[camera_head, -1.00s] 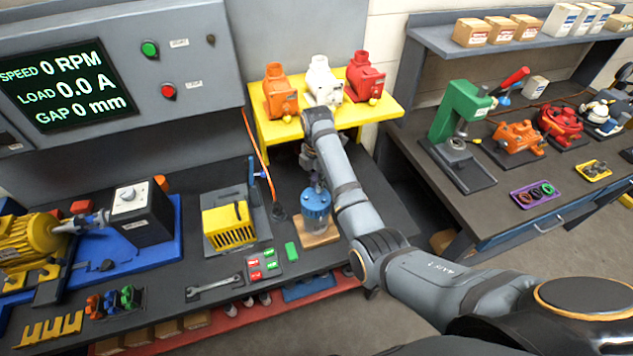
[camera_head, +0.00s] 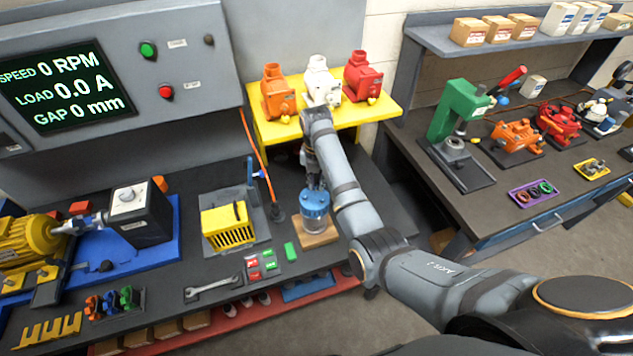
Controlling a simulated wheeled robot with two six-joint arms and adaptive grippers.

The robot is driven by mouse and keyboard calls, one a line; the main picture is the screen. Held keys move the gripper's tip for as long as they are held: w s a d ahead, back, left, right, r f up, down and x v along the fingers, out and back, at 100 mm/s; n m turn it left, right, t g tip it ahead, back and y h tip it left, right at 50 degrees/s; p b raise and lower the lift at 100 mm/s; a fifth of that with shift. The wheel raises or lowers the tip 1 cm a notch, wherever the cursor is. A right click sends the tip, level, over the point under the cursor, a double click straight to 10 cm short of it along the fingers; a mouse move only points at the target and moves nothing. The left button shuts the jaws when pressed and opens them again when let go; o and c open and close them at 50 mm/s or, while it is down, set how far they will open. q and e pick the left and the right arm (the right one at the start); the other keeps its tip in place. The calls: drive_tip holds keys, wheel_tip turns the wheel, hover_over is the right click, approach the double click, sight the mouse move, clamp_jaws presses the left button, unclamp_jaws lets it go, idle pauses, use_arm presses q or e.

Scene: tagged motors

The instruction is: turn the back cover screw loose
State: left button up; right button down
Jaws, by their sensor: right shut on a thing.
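A motor with a blue back cover (camera_head: 315,201) and a paler, greyish body stands upright on a wooden block (camera_head: 318,238) on the dark bench. My right gripper (camera_head: 314,184) points down onto the top of the blue cover, its tips at the cover's middle. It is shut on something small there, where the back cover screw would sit. The screw itself is hidden by the fingers and too small to make out. My left gripper is not in view.
Orange, white and red housings stand on a yellow shelf (camera_head: 384,110) close behind my right arm. A yellow slotted box (camera_head: 225,228), a wrench (camera_head: 213,288) and red and green buttons lie left of the motor. Another bench (camera_head: 480,205) stands at right.

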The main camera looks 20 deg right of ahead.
drive_tip(key=shift+f, duration=0.15)
idle(0.3)
drive_tip(key=c, duration=1.7)
unclamp_jaws()
drive_tip(key=o, duration=0.4)
drive_tip(key=shift+w, duration=0.15)
